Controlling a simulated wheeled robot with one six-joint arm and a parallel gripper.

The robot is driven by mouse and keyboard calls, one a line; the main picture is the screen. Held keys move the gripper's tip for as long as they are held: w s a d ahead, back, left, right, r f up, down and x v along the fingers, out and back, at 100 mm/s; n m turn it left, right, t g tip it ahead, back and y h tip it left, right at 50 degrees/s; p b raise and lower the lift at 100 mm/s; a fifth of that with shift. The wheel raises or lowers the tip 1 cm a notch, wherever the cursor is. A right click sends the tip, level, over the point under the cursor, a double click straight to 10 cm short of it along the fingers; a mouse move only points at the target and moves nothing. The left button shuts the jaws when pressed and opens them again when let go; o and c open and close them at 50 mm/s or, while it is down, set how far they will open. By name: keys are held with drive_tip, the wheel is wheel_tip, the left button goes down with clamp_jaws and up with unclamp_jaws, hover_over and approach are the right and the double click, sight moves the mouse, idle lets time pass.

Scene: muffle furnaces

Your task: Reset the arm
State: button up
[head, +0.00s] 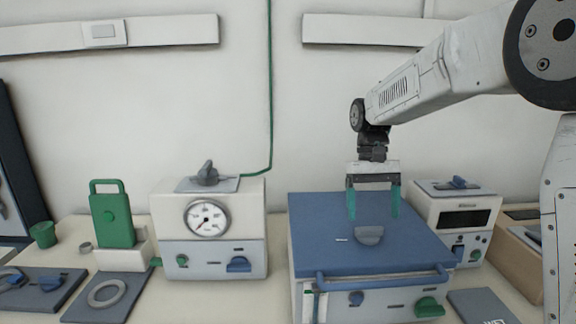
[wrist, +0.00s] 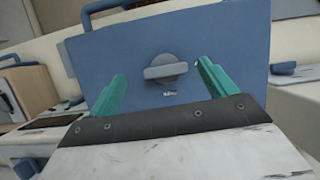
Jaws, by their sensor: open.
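My gripper (head: 373,203) hangs from the arm at the right, fingers pointing down above the blue-topped furnace (head: 320,220). Its two teal fingers are spread apart with nothing between them. In the wrist view the gripper (wrist: 160,88) shows open, with a grey knob (wrist: 166,69) on the furnace's blue top in line with the gap. The same knob (head: 369,236) shows below the fingers in the head view. I cannot tell the exact height of the fingertips over the top, but they do not grip the knob.
Further left are a green block with a handle (head: 110,215), a green cup (head: 43,235) and a ring on a grey plate (head: 106,293). A white box with a display (head: 460,217) stands behind right.

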drive_tip(key=s+d+t, duration=0.2)
drive_tip(key=s, duration=1.3)
drive_tip(key=s+d+t, duration=0.2)
drive_tip(key=s+t, duration=0.1)
drive_tip(key=s, duration=1.3)
drive_tip(key=shift+d+r, duration=0.3)
drive_tip(key=shift+r, duration=0.1)
